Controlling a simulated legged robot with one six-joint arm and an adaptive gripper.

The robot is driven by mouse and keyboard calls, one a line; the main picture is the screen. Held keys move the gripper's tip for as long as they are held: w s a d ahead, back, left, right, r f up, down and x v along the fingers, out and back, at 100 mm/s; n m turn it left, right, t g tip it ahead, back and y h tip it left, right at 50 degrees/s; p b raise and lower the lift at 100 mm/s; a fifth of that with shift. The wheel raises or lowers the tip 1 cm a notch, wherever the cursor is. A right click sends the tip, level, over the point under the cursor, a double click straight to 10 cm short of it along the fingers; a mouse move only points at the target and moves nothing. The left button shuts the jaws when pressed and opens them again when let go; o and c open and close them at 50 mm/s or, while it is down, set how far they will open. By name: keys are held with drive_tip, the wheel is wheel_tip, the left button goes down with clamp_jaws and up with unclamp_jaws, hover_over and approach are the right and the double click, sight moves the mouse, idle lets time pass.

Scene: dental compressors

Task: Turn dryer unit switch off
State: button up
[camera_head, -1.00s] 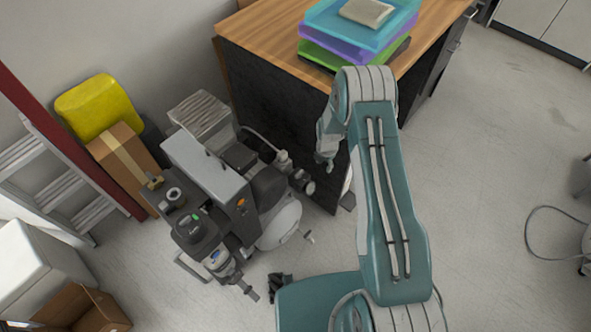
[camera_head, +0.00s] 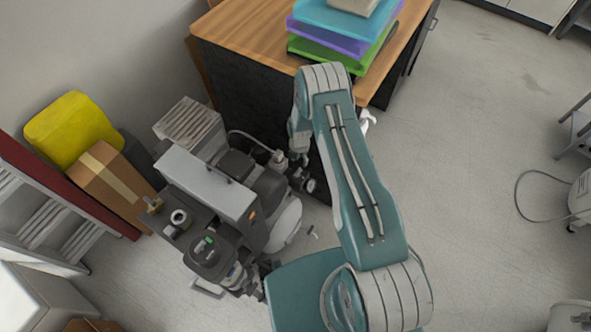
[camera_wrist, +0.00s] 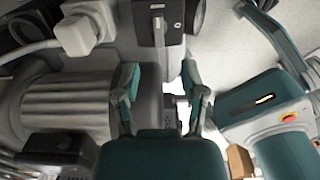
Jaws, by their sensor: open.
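The compressor assembly with a long grey box (camera_head: 208,185) stands on the floor left of my arm in the head view. An orange spot, perhaps a switch, (camera_head: 252,214) shows on the box's end. A dark round-topped unit (camera_head: 207,255) with a green mark stands in front. I cannot tell which part is the dryer switch. My gripper (camera_wrist: 160,95) is open and empty in the wrist view, its fingers spread before grey housings. A dark box (camera_wrist: 176,28) with a lever-like part lies beyond the fingers. In the head view my arm mostly hides the gripper.
A wooden-topped cabinet (camera_head: 240,35) with stacked trays (camera_head: 325,40) stands behind the compressor. Open floor (camera_head: 460,190) lies right. A ribbed motor (camera_wrist: 65,110) is left of the fingers.

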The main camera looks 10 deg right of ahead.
sight(298, 172)
drive_tip(key=f, duration=0.5)
drive_tip(key=a+f, duration=0.1)
drive_tip(key=f, duration=0.2)
drive_tip(key=shift+d+f, duration=0.1)
drive_tip(key=shift+f, duration=0.1)
drive_tip(key=shift+d+f, duration=0.1)
drive_tip(key=shift+d, duration=0.25)
drive_tip(key=c, duration=0.6)
drive_tip(key=shift+a, duration=0.2)
clamp_jaws()
